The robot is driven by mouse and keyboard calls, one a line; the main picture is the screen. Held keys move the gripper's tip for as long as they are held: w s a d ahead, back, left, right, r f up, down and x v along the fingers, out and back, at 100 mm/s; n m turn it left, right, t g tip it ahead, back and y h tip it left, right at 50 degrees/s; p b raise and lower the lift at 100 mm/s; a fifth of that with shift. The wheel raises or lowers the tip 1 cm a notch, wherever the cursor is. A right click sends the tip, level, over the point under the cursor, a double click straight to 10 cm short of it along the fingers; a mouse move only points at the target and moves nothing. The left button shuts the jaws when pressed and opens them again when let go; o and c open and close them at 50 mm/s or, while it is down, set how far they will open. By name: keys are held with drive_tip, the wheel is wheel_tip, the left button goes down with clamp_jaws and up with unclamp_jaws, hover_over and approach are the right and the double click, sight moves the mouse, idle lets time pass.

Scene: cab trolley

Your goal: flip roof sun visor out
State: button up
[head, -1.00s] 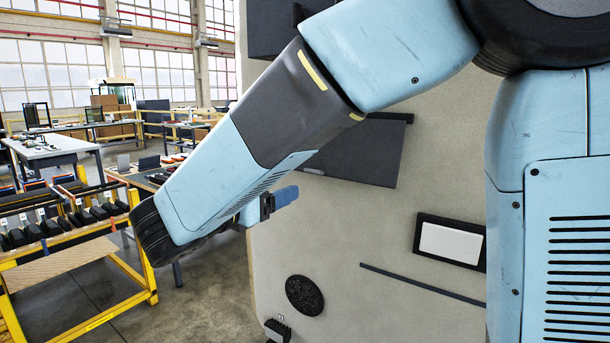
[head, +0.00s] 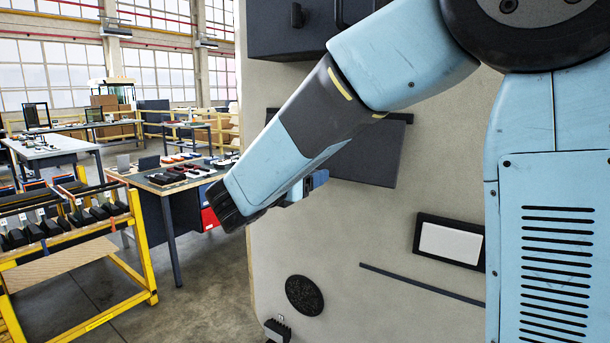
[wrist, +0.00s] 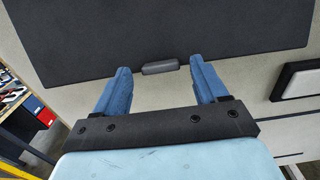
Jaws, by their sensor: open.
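The sun visor is a dark flat panel (head: 355,160) on the beige cab panel, partly hidden behind my arm in the head view. In the wrist view the visor (wrist: 160,40) fills the upper part, with a small grey tab (wrist: 160,67) at its lower edge. My gripper (wrist: 160,82) is open, its two blue fingers on either side of the tab and pointing at the visor's lower edge. Nothing is held. I cannot tell whether the fingertips touch the visor. In the head view only part of my gripper (head: 318,180) shows beyond the arm.
A dark overhead box (head: 290,30) is above the visor. A black-framed white panel (head: 450,242), a thin dark bar (head: 420,285) and a round speaker-like disc (head: 305,295) are on the cab panel below. A yellow trolley (head: 75,255) and a workbench (head: 165,190) stand left.

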drive_tip(key=shift+w+d, duration=0.25)
drive_tip(key=shift+w, duration=0.1)
drive_tip(key=c, duration=1.3)
drive_tip(key=shift+a, duration=0.15)
clamp_jaws()
